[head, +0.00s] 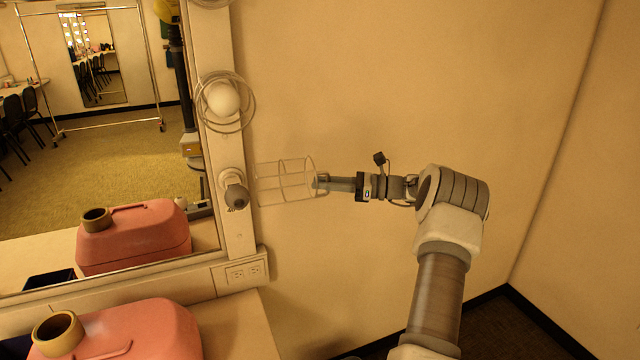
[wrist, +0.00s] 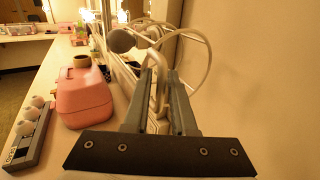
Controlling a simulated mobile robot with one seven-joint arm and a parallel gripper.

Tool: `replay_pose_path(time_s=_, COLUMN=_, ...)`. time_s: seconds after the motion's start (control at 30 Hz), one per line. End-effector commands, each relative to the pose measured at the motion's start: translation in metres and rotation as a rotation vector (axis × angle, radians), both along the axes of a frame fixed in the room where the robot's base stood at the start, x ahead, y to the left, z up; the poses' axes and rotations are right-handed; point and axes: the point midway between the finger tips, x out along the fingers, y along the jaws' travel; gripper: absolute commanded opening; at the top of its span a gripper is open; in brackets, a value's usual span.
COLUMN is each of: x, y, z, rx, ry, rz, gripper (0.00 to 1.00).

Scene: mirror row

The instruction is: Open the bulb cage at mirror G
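The wire bulb cage (head: 287,181) is swung out to the right of the lower socket on the mirror frame, lying sideways and empty. A dark grey, unlit bulb (head: 237,196) sits bare in that socket. The bulb also shows in the wrist view (wrist: 122,40), with the cage's pale wires (wrist: 207,62) to its right. My gripper (head: 320,183) is at the cage's right end. In the wrist view my two fingers (wrist: 160,72) stand apart, with a pale piece of cage wire between them. Whether the fingers touch that wire is unclear. No mirror letter is readable.
A pink case (head: 130,331) stands on the counter (head: 238,325) below the mirror (head: 110,140). A tray with several white bulbs (wrist: 28,130) lies left. Wall space at right is clear.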

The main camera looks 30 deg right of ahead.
Motion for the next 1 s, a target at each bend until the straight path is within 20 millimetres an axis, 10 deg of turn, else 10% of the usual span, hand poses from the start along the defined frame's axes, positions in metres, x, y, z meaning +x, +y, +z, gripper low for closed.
replay_pose_path(time_s=0.6, x=-0.093, y=-0.105, z=-0.001, rx=-0.001, ry=-0.001, rz=-0.005, gripper=0.24)
replay_pose_path(time_s=1.0, x=-0.108, y=-0.122, z=0.000, rx=0.000, ry=0.001, rz=-0.003, gripper=0.24)
